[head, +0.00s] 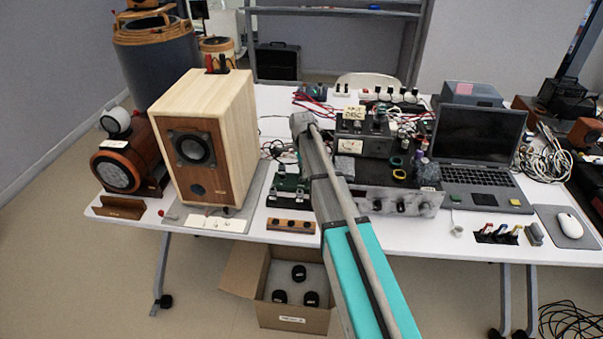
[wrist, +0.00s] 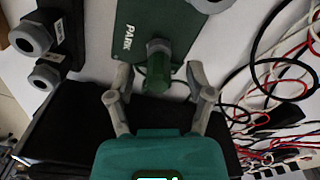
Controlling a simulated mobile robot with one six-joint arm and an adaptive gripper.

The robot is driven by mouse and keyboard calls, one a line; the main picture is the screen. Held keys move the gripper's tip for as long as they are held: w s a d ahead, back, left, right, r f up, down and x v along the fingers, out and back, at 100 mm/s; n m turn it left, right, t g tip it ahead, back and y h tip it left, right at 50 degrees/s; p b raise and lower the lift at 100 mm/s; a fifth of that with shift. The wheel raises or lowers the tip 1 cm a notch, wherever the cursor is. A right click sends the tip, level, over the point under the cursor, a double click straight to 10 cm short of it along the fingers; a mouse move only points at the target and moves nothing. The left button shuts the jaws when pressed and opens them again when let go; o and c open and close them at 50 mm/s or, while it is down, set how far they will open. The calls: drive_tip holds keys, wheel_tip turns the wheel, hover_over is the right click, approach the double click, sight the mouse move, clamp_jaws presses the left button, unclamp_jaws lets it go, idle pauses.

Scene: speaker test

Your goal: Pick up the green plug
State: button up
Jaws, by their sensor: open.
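The green plug (wrist: 151,86) stands on a dark green plate marked PARK (wrist: 136,22) in the wrist view. It has a greyish round top and a green body. My gripper (wrist: 158,74) is open, with one finger on each side of the plug in the picture. Gaps show between both fingers and the plug, and I cannot tell the height between them. In the head view, a dark green board (head: 287,184) lies left of my arm; the plug cannot be made out clearly there, and my gripper is hidden.
Black blocks with grey round fittings (wrist: 36,36) stand left of the plate. Red, white and black cables (wrist: 268,88) lie at right. In the head view, a wooden speaker (head: 200,140) stands left, and a laptop (head: 478,150) and a black instrument (head: 400,195) stand right.

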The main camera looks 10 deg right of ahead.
clamp_jaws()
idle(0.4)
drive_tip(key=shift+r, duration=0.15)
wheel_tip(320, 180, up, 2)
drive_tip(key=shift+p, duration=1.15)
drive_tip(key=s+r+p, duration=1)
drive_tip(key=s, duration=0.4)
drive_tip(key=shift+a+r+p, duration=0.25)
drive_tip(key=shift+r+p, duration=0.1)
drive_tip(key=shift+p, duration=0.05)
drive_tip(key=shift+r, duration=0.2)
